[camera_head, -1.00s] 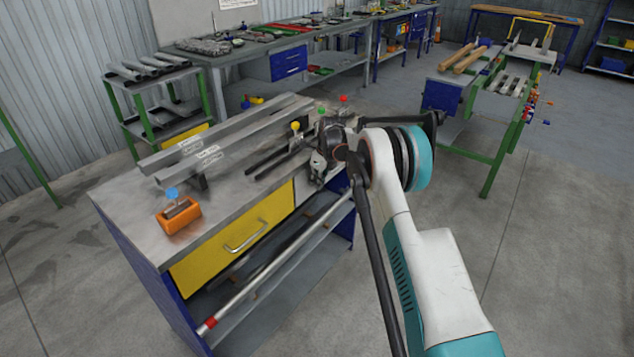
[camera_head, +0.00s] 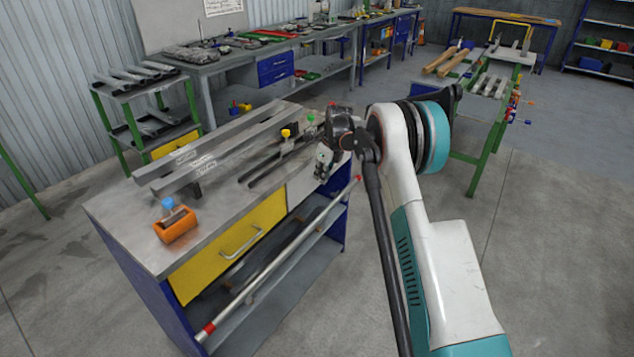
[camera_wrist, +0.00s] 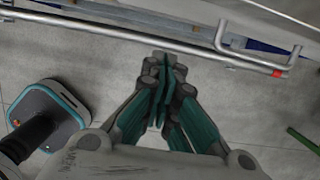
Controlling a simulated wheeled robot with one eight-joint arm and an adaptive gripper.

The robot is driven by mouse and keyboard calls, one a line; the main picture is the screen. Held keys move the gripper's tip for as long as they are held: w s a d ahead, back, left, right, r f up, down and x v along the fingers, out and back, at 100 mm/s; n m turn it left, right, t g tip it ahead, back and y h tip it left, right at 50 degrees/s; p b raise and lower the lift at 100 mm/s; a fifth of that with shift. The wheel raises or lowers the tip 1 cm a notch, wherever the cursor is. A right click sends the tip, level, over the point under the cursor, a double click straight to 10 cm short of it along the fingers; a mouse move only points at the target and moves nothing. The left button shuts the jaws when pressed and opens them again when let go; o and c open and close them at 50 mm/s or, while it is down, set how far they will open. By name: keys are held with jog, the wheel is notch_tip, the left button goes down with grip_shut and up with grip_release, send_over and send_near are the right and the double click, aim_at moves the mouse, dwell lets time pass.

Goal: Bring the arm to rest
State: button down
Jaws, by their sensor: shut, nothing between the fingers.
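My gripper (camera_wrist: 162,68) is shut and empty in the wrist view, its teal fingers together at the tips. Below it is bare grey floor, with the metal rail along the workbench's side just beyond the fingertips. In the head view my gripper (camera_head: 322,164) hangs small at the end of my white and teal arm, near the right end of the workbench (camera_head: 115,215). My arm's dark parts hide some of that end of the bench.
On the workbench lie two long metal profiles (camera_head: 225,150), an orange block (camera_head: 175,226) with a blue knob, and dark bars (camera_head: 262,168). A metal rail (camera_head: 270,270) runs along its front. A green-legged table (camera_head: 490,120) stands right. Floor between is clear.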

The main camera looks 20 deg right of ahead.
jog(key=s+a+r+n+t+h, duration=0.1)
jog(key=s+a+r+n, duration=0.2)
jog(key=s+r+n, duration=0.65)
jog(key=s+a+r+n+t, duration=0.1)
jog(key=s+a+r+n, duration=0.25)
jog(key=s+r, duration=1)
jog(key=s+a+r+n+t, duration=0.1)
jog(key=s+r+n, duration=0.25)
jog(key=s, duration=0.35)
jog(key=s+r+n+t, duration=0.1)
jog(key=s+r+n, duration=0.1)
jog(key=s+n, duration=0.35)
jog(key=s+f+n, duration=0.3)
jog(key=s, duration=0.4)
jog(key=s+a+f+n+t, duration=0.1)
jog(key=s+f+n, duration=0.2)
jog(key=s, duration=0.5)
jog(key=shift+a+h, duration=0.15)
jog(key=shift+h, duration=0.25)
